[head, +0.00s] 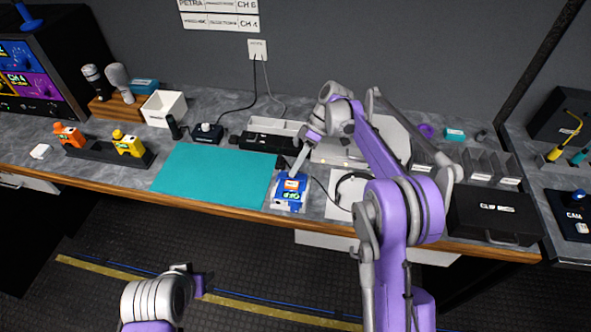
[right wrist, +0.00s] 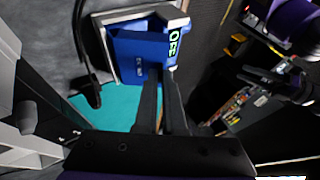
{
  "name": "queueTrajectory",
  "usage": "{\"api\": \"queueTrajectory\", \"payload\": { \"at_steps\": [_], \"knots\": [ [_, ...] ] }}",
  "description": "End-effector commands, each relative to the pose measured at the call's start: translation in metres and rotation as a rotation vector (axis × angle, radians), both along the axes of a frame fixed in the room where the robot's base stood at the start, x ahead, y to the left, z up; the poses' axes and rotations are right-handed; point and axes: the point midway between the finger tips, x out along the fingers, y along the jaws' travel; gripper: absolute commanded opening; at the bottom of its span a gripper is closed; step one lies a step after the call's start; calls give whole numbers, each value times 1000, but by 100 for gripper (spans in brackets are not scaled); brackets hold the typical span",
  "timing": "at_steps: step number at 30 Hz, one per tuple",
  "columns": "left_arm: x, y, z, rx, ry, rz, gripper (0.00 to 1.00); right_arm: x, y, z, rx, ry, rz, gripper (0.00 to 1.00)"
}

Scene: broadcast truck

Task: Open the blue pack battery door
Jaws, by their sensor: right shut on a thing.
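The blue pack (head: 289,193) is on the counter just right of the teal mat, near the front edge. It has a white-grey frame and a small lit display. In the right wrist view the blue pack (right wrist: 140,48) shows its blue face and the green-white letters "OFF". My right gripper (right wrist: 163,75) has its two dark fingers close together at the lower edge of the blue face, shut on what looks like the battery door. The fingertips hide that edge, so I cannot tell how far the door is open.
The teal mat (head: 215,175) is clear. Orange (head: 68,135) and yellow (head: 128,144) packs stand at a black rack on the left. Cables run behind the blue pack. A black case (head: 495,215) sits on the right.

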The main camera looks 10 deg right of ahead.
Motion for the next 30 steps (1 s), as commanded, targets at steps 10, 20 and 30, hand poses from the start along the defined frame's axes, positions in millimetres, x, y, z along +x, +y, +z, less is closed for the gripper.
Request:
{"api": "queueTrajectory", "payload": {
  "at_steps": [10,20,30],
  "knots": [
    [0,0,1,0,-1,0,50,3,-1,1,15,43,-1,0],
    [0,0,1,0,-1,0,50,3,-1,1,14,42,-1,19],
    [0,0,1,0,-1,0,50,3,-1,1,14,42,-1,38]
  ]
}}
